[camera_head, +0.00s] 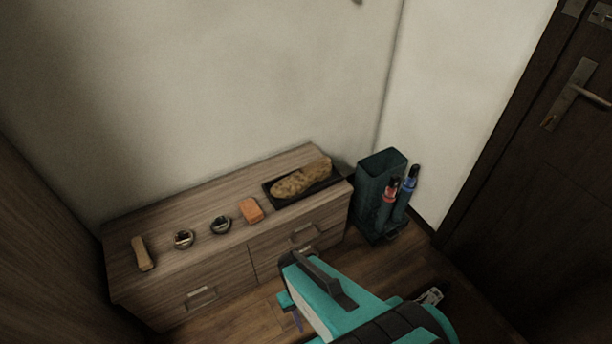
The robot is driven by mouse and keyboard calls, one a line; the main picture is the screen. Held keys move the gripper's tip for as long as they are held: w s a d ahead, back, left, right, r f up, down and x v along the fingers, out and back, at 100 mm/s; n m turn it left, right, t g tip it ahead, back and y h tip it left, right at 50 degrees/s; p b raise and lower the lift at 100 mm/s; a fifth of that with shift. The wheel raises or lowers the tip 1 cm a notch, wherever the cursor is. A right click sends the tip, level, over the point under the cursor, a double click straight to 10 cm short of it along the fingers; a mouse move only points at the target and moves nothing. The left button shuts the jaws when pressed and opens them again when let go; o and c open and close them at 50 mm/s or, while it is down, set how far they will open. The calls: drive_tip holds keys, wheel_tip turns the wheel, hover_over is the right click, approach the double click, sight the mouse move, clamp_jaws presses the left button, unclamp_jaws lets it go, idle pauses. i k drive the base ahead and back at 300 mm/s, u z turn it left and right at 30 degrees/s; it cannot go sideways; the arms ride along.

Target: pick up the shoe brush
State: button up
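The shoe brush appears to be the narrow tan wooden piece (142,253) on the left end of the dresser top. It lies flat, its long side running from back to front, with nothing touching it. Its bristles cannot be made out. My teal and white arm reaches in from the bottom edge, in front of the dresser and well to the right of the brush. Its fingertips cannot be made out, so I cannot see whether my gripper is open or shut. Nothing shows as held.
On the wooden dresser (128,282), right of the brush, are two small round tins (183,240) (220,225), an orange block (251,210) and a dark tray (283,203) with a brown, loaf-shaped object (302,180). A dark green bin (375,190) with umbrellas stands right; a door (540,190) is beyond.

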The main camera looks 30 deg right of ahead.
sight(145, 263)
drive_tip(key=z, duration=0.2)
drive_tip(key=i, duration=0.6)
drive_tip(key=z, duration=0.55)
drive_tip(key=k, duration=0.15)
drive_tip(key=u, duration=2.95)
